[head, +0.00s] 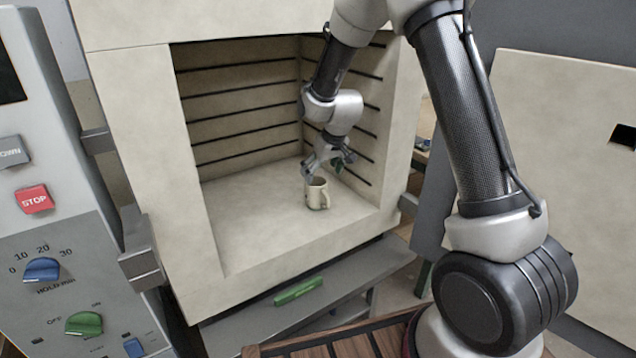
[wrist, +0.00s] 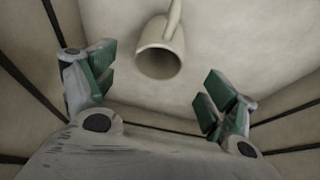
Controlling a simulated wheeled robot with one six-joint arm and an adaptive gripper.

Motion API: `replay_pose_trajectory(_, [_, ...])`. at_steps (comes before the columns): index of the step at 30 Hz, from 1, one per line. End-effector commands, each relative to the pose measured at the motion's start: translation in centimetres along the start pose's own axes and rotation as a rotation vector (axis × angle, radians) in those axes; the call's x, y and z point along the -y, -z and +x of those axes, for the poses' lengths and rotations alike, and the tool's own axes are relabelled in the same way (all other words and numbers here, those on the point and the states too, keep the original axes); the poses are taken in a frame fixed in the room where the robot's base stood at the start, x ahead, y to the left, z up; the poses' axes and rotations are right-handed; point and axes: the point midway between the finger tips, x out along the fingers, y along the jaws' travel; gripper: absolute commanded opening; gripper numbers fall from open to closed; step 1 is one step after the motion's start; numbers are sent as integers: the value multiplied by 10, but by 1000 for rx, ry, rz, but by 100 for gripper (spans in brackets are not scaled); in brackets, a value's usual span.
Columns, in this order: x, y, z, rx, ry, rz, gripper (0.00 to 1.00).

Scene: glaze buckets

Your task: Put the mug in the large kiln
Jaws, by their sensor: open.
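The cream mug (head: 317,194) stands upright on the floor of the large kiln (head: 240,262), in the right part of the chamber. My gripper (head: 329,166) is inside the kiln, just above and behind the mug. In the wrist view, the gripper (wrist: 158,95) is open, with its green-padded fingers spread wide. The mug (wrist: 160,48) shows beyond the fingertips, with its opening towards the camera and its handle pointing up in the picture. Nothing is between the fingers, and they look clear of the mug.
A control panel with a red stop button (head: 35,198) stands at the left. The kiln's dark-grooved walls lie close around my arm. A grey ledge below the opening holds a green object (head: 298,291). A wooden slatted surface (head: 345,345) is in front. The kiln floor left of the mug is clear.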

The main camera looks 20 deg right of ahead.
Motion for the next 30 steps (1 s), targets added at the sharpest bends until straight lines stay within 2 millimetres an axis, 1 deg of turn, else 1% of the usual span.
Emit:
replay_pose_trajectory(1, [0,0,-7,-1,0,0,86])
replay_pose_trajectory(3, [0,0,-14,-1,0,1,86])
replay_pose_trajectory(9, [0,0,-21,1,0,1,86])
replay_pose_trajectory(11, [-1,-1,-28,-1,0,4,86])
replay_pose_trajectory(13, [-4,-4,-48,-5,-2,14,86])
replay_pose_trajectory(14, [-6,-6,-60,-6,-3,20,86])
replay_pose_trajectory(17, [-14,-23,-117,-10,-10,49,86])
replay_pose_trajectory(18, [-16,-34,-143,-10,-14,65,86])
replay_pose_trajectory(20, [-20,-54,-180,-8,-21,88,86])
replay_pose_trajectory(21, [-21,-70,-204,-6,-26,105,86])
replay_pose_trajectory(23, [-22,-96,-237,-4,-35,129,86])
replay_pose_trajectory(24, [-22,-114,-256,-2,-42,146,86])
replay_pose_trajectory(26, [-22,-143,-283,1,-54,171,86])
replay_pose_trajectory(27, [-21,-163,-299,3,-61,188,86])
replay_pose_trajectory(29, [-19,-192,-318,5,-74,213,86])
replay_pose_trajectory(30, [-17,-210,-328,7,-82,228,86])
